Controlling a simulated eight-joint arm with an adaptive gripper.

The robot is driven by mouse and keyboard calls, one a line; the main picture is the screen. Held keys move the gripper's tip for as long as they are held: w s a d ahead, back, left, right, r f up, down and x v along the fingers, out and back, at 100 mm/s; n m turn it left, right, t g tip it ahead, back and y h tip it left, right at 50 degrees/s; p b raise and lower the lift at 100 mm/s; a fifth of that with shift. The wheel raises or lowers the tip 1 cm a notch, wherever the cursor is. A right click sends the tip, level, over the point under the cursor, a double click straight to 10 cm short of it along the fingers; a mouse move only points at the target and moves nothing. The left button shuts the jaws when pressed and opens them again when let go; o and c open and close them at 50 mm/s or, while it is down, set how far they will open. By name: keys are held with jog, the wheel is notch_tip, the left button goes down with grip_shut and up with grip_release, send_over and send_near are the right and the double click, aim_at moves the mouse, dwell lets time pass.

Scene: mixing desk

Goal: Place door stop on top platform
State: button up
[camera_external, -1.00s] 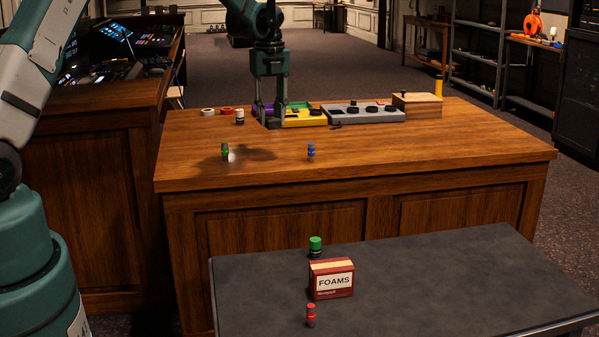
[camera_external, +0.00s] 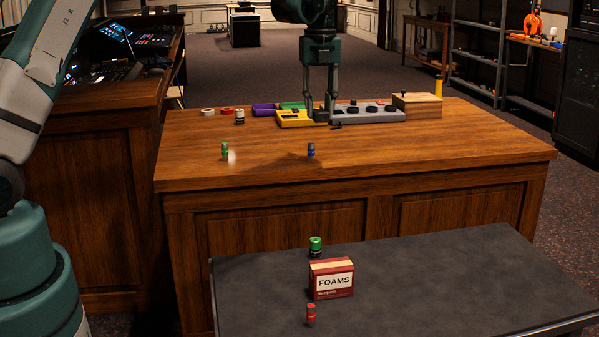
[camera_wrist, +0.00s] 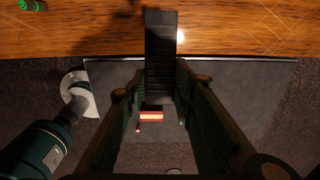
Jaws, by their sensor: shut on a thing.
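My gripper (camera_external: 321,121) is above the far part of the wooden desk (camera_external: 400,155), in front of the grey panel with black knobs. It is shut on a dark, ridged, wedge-like piece, the door stop (camera_wrist: 161,40). In the wrist view the door stop stands out between the two fingers (camera_wrist: 162,90). In the outside view it is small and dark, hard to tell from the fingertips. No part is marked as the top platform; the wooden desk top is higher than the dark table (camera_external: 440,280) in front.
A yellow box (camera_external: 293,119), purple tray (camera_external: 264,110), grey knob panel (camera_external: 385,115) and wooden box (camera_external: 418,107) line the desk's back. Green (camera_external: 225,151) and blue (camera_external: 311,150) small cans stand nearer. The desk's right front is clear. A FOAMS box (camera_external: 332,281) stands on the dark table.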

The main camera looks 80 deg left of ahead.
jog(key=w+d+m+b, duration=0.2)
jog(key=w+d, duration=0.5)
jog(key=d, duration=0.4)
jog(key=w+d+m+b, duration=0.2)
jog(key=w+d, duration=0.6)
jog(key=d, duration=0.3)
send_over(386, 264)
notch_tip(386, 264, down, 26)
jog(key=shift+f, duration=0.4)
jog(key=shift+f+b, duration=0.45)
jog(key=shift+f, duration=2.65)
jog(key=shift+f+b, duration=0.35)
jog(key=shift+f, duration=1.55)
jog(key=shift+f, duration=0.15)
